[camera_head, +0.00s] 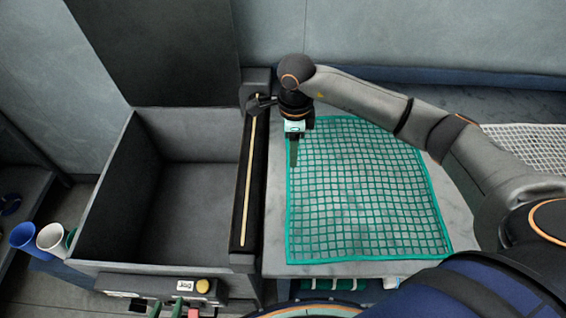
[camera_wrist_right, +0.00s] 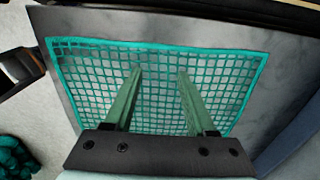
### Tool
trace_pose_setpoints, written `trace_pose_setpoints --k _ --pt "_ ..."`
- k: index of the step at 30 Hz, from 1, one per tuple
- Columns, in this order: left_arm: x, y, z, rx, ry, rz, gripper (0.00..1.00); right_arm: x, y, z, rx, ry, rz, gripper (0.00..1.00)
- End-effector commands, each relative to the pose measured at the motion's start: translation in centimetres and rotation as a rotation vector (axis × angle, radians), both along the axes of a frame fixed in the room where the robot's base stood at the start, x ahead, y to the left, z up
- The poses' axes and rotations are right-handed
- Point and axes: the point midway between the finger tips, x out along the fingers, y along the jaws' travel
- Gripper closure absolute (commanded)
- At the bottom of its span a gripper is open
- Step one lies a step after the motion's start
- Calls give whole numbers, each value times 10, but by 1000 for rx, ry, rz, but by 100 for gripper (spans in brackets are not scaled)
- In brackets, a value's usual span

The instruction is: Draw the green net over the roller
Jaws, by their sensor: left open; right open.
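The green net (camera_head: 365,192) lies flat on the grey table right of the roller; its left edge is close to the roller. The roller (camera_head: 240,215) is a long dark bar with a pale yellow strip, between the dark bin and the table. My right gripper (camera_head: 294,160) points down over the net's upper left part, open and empty. In the right wrist view its two green fingers (camera_wrist_right: 159,75) are apart above the net (camera_wrist_right: 85,90); their height is hard to judge.
A deep dark bin (camera_head: 200,190) stands open and empty left of the roller. A control panel with a yellow knob (camera_head: 203,286) is at its front. Blue and white cups (camera_head: 50,237) stand at far left. A white net (camera_head: 530,140) lies at far right.

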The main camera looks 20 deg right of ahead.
Motion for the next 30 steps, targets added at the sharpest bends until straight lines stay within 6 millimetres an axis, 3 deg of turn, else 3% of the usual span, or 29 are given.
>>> trace_pose_setpoints --k 8,24,30 --pt "-10 0 -15 0 22 0 50 0 1 -13 2 1 0 44" --pt "-9 0 -66 0 19 0 50 -1 1 -89 2 0 1 44" --pt "-8 0 -75 1 18 0 50 -1 1 -101 2 0 0 44"
